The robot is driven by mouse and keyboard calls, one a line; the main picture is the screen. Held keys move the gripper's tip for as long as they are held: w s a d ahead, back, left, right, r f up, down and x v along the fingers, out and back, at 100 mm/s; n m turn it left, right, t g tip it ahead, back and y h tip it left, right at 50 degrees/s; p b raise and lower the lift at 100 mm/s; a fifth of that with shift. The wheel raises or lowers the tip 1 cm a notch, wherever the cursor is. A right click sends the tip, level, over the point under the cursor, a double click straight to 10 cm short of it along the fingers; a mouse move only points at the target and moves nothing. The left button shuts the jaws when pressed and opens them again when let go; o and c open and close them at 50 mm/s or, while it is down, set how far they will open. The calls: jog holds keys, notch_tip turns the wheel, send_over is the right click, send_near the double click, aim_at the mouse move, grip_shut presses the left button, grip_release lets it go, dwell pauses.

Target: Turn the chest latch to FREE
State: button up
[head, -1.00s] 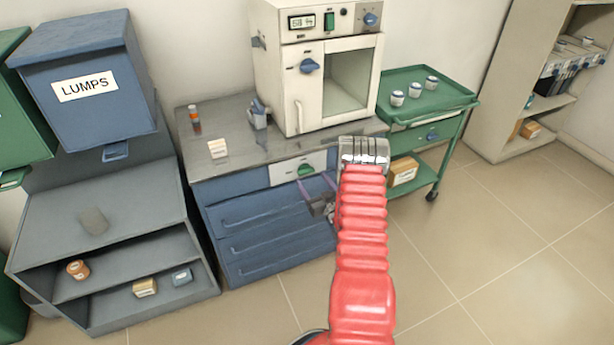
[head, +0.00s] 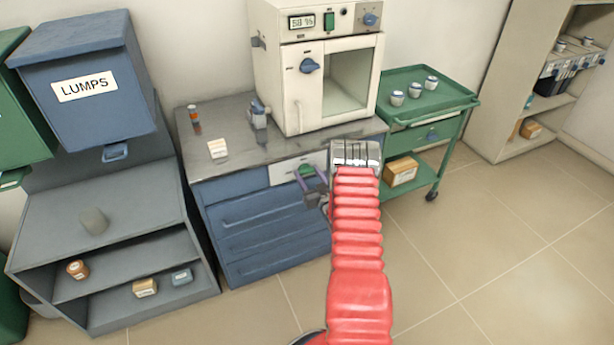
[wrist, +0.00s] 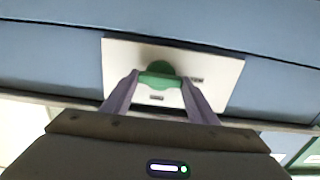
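The chest latch is a green knob with a raised grip bar (wrist: 158,79) on a white plate (wrist: 225,76) on the blue chest front. In the head view the green latch (head: 306,170) shows just under the worktop edge, partly hidden by my gripper. My gripper (wrist: 160,82) has its two purple-grey fingers spread, one at each end of the bar. In the wrist view the bar lies across the gap between them. I cannot tell whether the fingertips touch it. Small dark marks on the plate are too small to read.
The blue chest (head: 265,235) has several drawer-like fronts. On its grey top (head: 240,150) stand a white furnace (head: 300,90), a small bottle and a pale block. A green trolley (head: 425,108) stands right; a grey shelf unit (head: 60,210) stands left. Floor in front is clear.

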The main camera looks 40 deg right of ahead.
jog(key=c, duration=0.5)
jog(key=shift+o, duration=0.2)
jog(key=shift+a, duration=0.15)
